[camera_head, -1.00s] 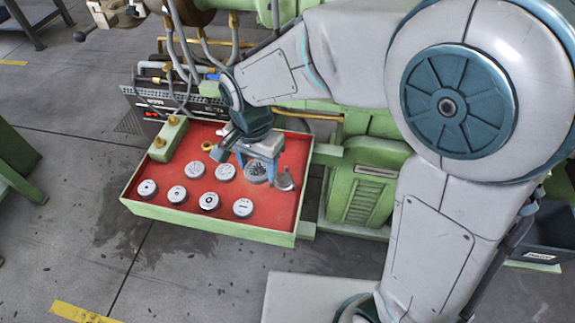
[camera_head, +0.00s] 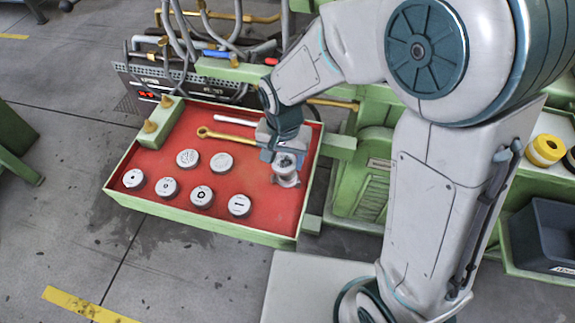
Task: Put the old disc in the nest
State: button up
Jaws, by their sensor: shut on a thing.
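My gripper (camera_head: 284,152) is over the right part of the red-floored tray (camera_head: 229,225). It is shut on the old disc (camera_head: 287,163), a grey disc with a dark, rough-looking face. A small silver, cup-like holder, which looks like the nest (camera_head: 287,181), stands on the red floor directly below the disc. The disc covers most of the nest's top. I cannot tell whether the disc touches it or hangs just above it. The fingers are small and partly hidden by the wrist.
Several pale round discs (camera_head: 201,196) stand in the left and front of the tray. A yellow wrench (camera_head: 225,138) and a white rod (camera_head: 234,120) lie behind. A green block with brass knobs (camera_head: 160,122) is at the back left. Hoses (camera_head: 190,40) hang behind.

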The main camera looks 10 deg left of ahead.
aim_at(288, 160)
jog(key=shift+w+d+f, duration=0.3)
jog(key=shift+w+f, duration=0.1)
jog(key=shift+w, duration=0.05)
jog(key=shift+f+b, duration=0.35)
jog(key=shift+f, duration=1.55)
jog(key=shift+f, duration=0.25)
jog(key=o, duration=1.1)
jog(key=shift+r, duration=0.1)
jog(key=shift+o, duration=0.2)
jog(key=shift+r, duration=0.1)
notch_tip(288, 160, up, 12)
jog(key=shift+r+p, duration=0.1)
jog(key=shift+p, duration=0.9)
